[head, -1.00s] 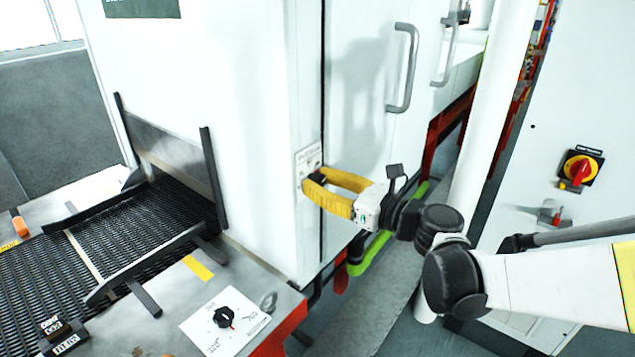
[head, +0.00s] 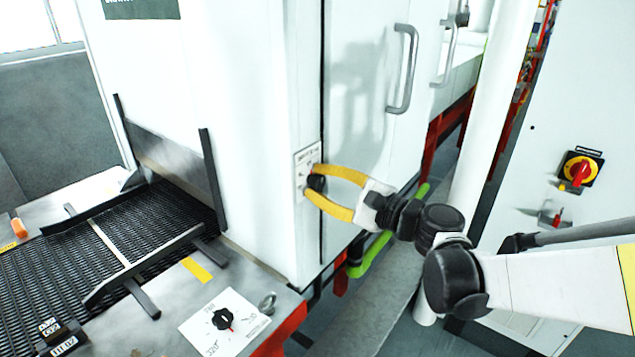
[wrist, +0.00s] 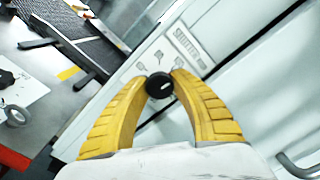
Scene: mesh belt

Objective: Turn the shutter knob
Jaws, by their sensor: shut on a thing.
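The shutter knob (head: 316,183) is a small black round knob on a pale label plate (head: 303,160) on the white machine's corner face. In the wrist view the knob (wrist: 159,86) sits between my two yellow fingertips, with a short white mark on its face. The plate (wrist: 183,42) above it carries printed lettering and small symbols. My gripper (head: 314,182) is shut on the knob, one finger on each side. In the wrist view my gripper (wrist: 160,83) appears rolled relative to the plate.
Another black knob (head: 222,318) stands on a white plate on the bench at lower front. A mesh belt (head: 150,225) runs into the machine at left. A grey door handle (head: 403,68) is right of the knob. A red-yellow switch (head: 580,170) is on the right cabinet.

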